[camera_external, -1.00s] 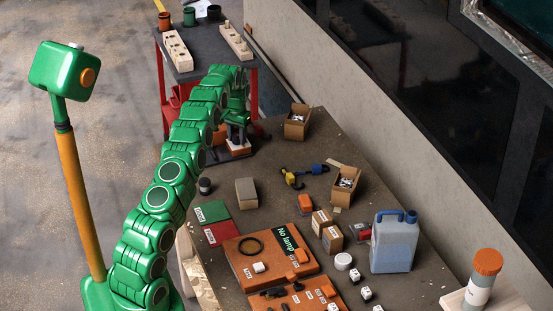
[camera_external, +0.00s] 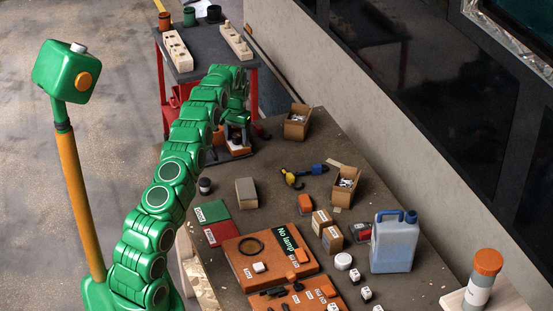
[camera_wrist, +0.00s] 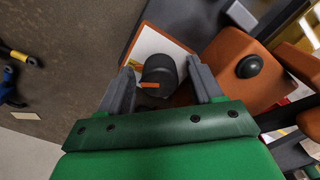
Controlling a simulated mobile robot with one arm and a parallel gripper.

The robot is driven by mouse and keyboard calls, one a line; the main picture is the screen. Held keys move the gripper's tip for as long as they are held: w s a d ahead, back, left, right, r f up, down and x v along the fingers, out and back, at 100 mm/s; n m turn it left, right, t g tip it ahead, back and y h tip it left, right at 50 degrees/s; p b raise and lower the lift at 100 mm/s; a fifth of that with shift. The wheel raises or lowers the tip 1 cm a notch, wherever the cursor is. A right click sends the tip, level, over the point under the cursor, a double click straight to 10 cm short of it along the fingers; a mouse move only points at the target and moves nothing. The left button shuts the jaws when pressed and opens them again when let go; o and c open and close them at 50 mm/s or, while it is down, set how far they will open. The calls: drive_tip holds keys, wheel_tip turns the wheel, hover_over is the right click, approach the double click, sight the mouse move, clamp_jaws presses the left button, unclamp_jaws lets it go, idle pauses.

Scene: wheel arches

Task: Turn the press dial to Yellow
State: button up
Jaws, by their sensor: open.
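The press dial (camera_wrist: 158,74) is a dark round knob with an orange pointer, over a white plate with an orange edge. In the wrist view my gripper (camera_wrist: 160,68) is open, with one grey finger on each side of the knob. I cannot tell whether the fingers touch it. The dial's color marks are not readable. In the external view my gripper (camera_external: 238,117) is at the press, at the far left of the bench, and the arm partly hides it. The press's orange base (camera_external: 237,148) shows below.
An orange body with a black button (camera_wrist: 250,66) stands close to the right finger. A blue jug (camera_external: 394,245) and orange panel (camera_external: 258,270) are nearer.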

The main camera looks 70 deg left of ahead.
sight(237, 135)
drive_tip(key=n, duration=1.1)
wheel_tip(237, 135, up, 8)
drive_tip(key=w+d+r+m, duration=0.1)
drive_tip(key=d+r+m, duration=0.1)
drive_tip(key=d, duration=0.6)
drive_tip(key=w+d+r+m, duration=0.2)
drive_tip(key=d+r, duration=0.3)
drive_tip(key=d, duration=0.3)
drive_tip(key=w+d+r+m, duration=0.1)
drive_tip(key=d+r, duration=0.3)
drive_tip(key=d, duration=0.5)
drive_tip(key=shift+w+r+m+h, duration=0.15)
drive_tip(key=shift+m+h, duration=0.25)
drive_tip(key=shift+m, duration=0.2)
